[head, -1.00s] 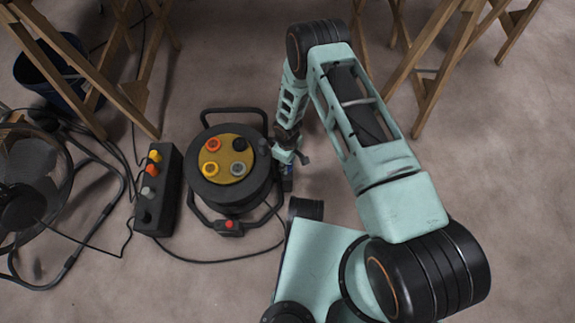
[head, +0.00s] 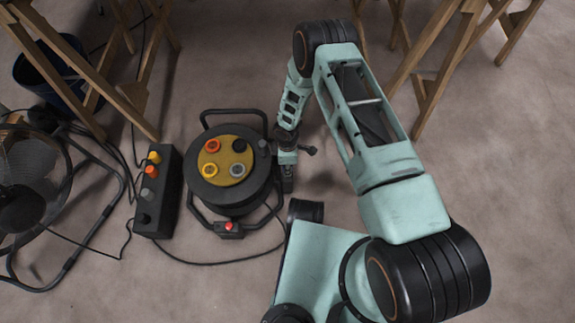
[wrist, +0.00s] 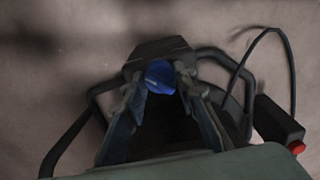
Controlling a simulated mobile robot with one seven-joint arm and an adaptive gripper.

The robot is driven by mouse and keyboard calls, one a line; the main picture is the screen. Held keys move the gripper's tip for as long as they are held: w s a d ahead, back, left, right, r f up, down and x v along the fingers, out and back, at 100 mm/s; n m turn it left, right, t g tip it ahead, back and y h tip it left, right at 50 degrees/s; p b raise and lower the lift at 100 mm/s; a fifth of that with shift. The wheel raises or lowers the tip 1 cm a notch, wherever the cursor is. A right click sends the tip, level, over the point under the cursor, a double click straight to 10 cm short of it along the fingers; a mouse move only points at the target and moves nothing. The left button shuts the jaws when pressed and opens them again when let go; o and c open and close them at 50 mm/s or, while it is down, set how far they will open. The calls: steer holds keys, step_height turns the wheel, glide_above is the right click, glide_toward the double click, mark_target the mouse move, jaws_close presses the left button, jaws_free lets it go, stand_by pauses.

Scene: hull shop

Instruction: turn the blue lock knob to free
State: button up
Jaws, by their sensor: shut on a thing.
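The blue lock knob (wrist: 160,77) shows in the wrist view on a dark mount at the side of the cable reel. My gripper (wrist: 161,90) has one finger on each side of it and is shut on it. In the head view my gripper (head: 288,183) is low at the right side of the cable reel (head: 231,195). There the knob is hidden behind the gripper. I cannot read the knob's angle or any lock mark.
The reel's yellow face carries several coloured sockets. A black power strip (head: 158,195) with coloured plugs lies to its left, with a fan (head: 28,180) beyond. Cables cross the floor. Wooden trestles (head: 440,70) stand behind.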

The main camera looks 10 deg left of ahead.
stand_by(0.3)
steer(key=o, duration=1.2)
steer(key=shift+c, duration=0.2)
step_height(320, 180, up, 12)
steer(key=shift+r, duration=0.1)
